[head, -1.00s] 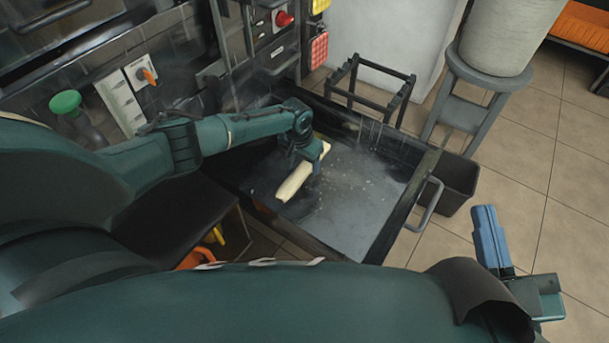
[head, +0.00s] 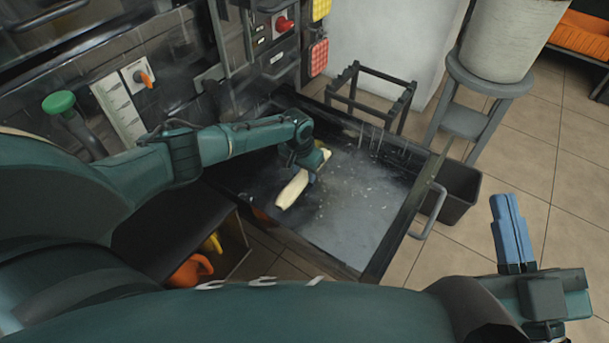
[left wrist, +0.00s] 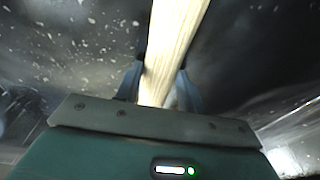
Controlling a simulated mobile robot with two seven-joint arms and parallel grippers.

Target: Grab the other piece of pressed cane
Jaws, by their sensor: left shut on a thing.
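A pale, long piece of pressed cane (head: 291,191) is over the dark metal tray (head: 350,227), on its left half. My left gripper (head: 313,178) reaches down into the tray and is shut on this piece. In the left wrist view the cane (left wrist: 172,45) runs between the two blue fingers (left wrist: 160,88) and out past the top edge. I cannot tell whether the cane touches the tray floor. My right gripper (head: 512,230) hangs empty over the floor at the lower right; its jaw gap cannot be made out.
The tray has raised walls and a handle (head: 430,212) on its right side. A black frame (head: 370,98) stands behind it, a grey stool (head: 470,108) with a pale drum at back right. A dark bin (head: 452,193) is right of the tray. Tiled floor is clear at right.

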